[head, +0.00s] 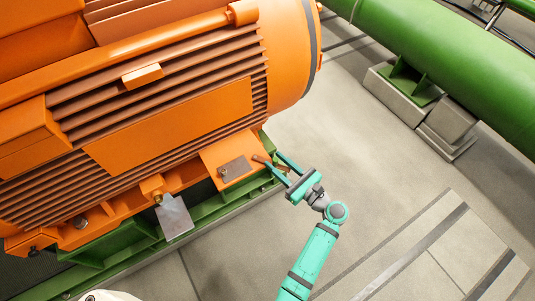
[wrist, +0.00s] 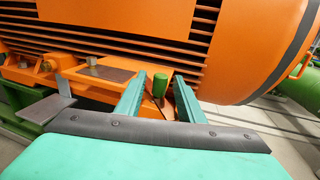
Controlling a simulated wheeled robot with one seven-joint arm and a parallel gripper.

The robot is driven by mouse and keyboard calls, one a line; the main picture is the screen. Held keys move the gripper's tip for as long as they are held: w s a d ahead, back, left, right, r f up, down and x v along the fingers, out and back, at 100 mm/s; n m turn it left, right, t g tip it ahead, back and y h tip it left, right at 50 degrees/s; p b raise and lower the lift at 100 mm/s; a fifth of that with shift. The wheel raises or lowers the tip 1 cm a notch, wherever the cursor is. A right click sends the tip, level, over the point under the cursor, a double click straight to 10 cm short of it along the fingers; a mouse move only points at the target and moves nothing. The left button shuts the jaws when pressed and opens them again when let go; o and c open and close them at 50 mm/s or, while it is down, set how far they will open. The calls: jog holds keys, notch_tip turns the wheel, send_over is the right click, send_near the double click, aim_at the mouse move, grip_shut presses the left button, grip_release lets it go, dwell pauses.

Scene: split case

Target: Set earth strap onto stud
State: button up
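My gripper (head: 274,160) reaches in from the lower right to the lower right corner of the orange motor. In the wrist view its two fingers (wrist: 160,76) stand apart. A green upright peg (wrist: 160,84) shows between them, with gaps on both sides. A brown strip (wrist: 181,101) lies beside the right finger; a brown end (head: 260,158) also shows at the fingertips in the head view. Whether these belong to the earth strap I cannot tell. A small stud (head: 222,170) stands at a grey plate (head: 238,167) on the motor's orange foot.
A second grey plate (head: 175,218) juts out lower left, beside a brass-coloured stud (head: 158,198). The orange motor (head: 170,120) sits on a green base frame (head: 105,252). A green pipe (head: 450,65) on grey blocks lies upper right. The floor between is clear.

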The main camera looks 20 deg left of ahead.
aim_at(267, 159)
jog(key=shift+x, duration=2.5)
grip_shut()
